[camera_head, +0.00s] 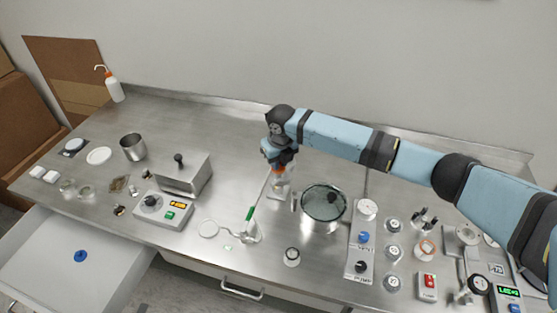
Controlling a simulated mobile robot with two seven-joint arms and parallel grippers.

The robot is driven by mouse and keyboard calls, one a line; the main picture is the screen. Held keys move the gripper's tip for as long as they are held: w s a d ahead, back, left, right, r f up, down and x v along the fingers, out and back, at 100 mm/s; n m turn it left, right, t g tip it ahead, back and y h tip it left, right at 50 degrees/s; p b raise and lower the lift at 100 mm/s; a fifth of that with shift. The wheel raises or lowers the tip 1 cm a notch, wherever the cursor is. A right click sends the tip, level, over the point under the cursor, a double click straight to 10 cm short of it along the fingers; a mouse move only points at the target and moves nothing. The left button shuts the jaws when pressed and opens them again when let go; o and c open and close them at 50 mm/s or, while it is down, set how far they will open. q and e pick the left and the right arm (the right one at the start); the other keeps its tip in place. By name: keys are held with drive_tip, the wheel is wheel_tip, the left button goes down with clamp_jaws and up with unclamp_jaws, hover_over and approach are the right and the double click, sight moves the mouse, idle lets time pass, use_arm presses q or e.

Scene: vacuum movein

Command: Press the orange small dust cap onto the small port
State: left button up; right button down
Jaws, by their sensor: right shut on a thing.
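My right gripper (282,161) points down over the middle of the steel bench. It is shut on the orange small dust cap (280,170), of which only a small orange patch shows below the fingers. Right under it stands a small pale, clear-looking piece (280,188) on the bench, probably the one with the small port. The port itself is too small to make out. I cannot tell whether the cap touches it or hangs just above it. My left gripper is not in view.
A glass-lidded round vessel (323,203) stands close to the right of the gripper. A green-handled tool (250,213) lies to the front left. A metal box with a black knob (184,174) and a control unit (163,207) stand further left. The bench behind the gripper is clear.

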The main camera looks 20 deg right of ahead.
drive_tip(key=shift+f, duration=0.35)
idle(0.5)
drive_tip(key=c, duration=1)
unclamp_jaws()
drive_tip(key=shift+r, duration=0.15)
drive_tip(key=shift+r, duration=0.4)
drive_tip(key=shift+s+d+r+b, duration=0.1)
drive_tip(key=shift+s+r+b, duration=0.2)
drive_tip(key=shift+r, duration=1.8)
drive_tip(key=shift+s+r+b, duration=0.25)
drive_tip(key=shift+r+b, duration=0.1)
drive_tip(key=shift+r, duration=1.8)
drive_tip(key=shift+s+d+r+b, duration=0.1)
drive_tip(key=shift+s+r+b, duration=0.2)
drive_tip(key=shift+r, duration=1.8)
